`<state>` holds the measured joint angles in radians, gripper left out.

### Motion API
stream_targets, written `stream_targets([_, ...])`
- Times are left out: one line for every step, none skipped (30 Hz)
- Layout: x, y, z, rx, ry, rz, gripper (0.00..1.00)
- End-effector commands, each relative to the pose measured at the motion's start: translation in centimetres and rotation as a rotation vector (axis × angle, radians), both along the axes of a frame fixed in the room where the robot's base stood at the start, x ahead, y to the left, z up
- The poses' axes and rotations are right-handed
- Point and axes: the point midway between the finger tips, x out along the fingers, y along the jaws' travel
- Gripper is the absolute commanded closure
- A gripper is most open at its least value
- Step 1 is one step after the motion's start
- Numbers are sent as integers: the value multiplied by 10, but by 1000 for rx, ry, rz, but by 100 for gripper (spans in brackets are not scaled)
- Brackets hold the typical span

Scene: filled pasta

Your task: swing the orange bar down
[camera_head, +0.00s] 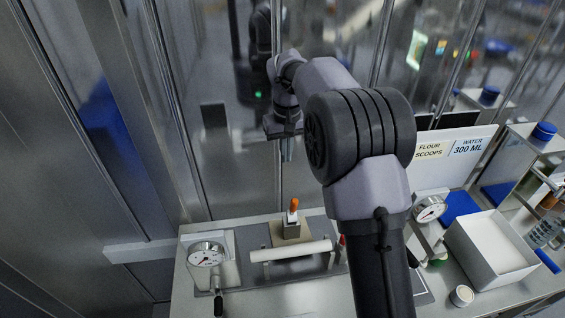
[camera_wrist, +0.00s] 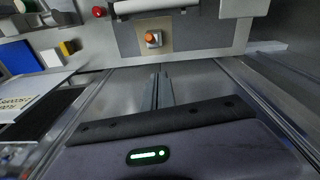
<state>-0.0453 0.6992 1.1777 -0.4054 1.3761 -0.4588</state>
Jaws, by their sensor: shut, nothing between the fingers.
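The orange bar (camera_head: 293,204) stands up from a small grey block on a beige plate at the back of the bench. In the wrist view the orange bar (camera_wrist: 152,46) shows nearly end-on as an orange knob on the metal block. My gripper (camera_head: 287,154) hangs fingers down, in the air above and behind the bar. In the wrist view my gripper (camera_wrist: 162,78) is shut and empty, its fingertips apart from the bar.
A pale roller (camera_head: 290,250) lies in front of the bar, and a dial gauge (camera_head: 207,254) stands left. A sign (camera_head: 450,150), a white tray (camera_head: 490,250) and blue-lidded jars (camera_head: 543,131) are at right. Metal-framed glass panels rise behind the bench.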

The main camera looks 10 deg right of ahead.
Motion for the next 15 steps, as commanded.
stream_targets([11, 0, -10, -11, 19, 17, 100])
stream_targets([16, 0, -18, -17, 29, 27, 100])
stream_targets([22, -1, -27, -26, 39, 39, 100])
stream_targets([25, -1, -33, -29, 46, 47, 100])
stream_targets([28, -1, -38, -33, 52, 54, 100])
stream_targets([30, -2, -43, -37, 57, 59, 100])
stream_targets([32, -2, -47, -40, 60, 63, 100])
stream_targets([33, -2, -49, -41, 62, 66, 100])
stream_targets([34, -2, -51, -43, 64, 68, 100])
stream_targets([34, -2, -52, -44, 65, 69, 100])
stream_targets([34, -2, -53, -44, 65, 69, 100])
stream_targets([34, -2, -53, -44, 65, 69, 100])
stream_targets([34, -2, -53, -44, 65, 69, 100])
stream_targets([34, -2, -53, -44, 65, 69, 100])
stream_targets([34, -2, -53, -44, 65, 69, 100])
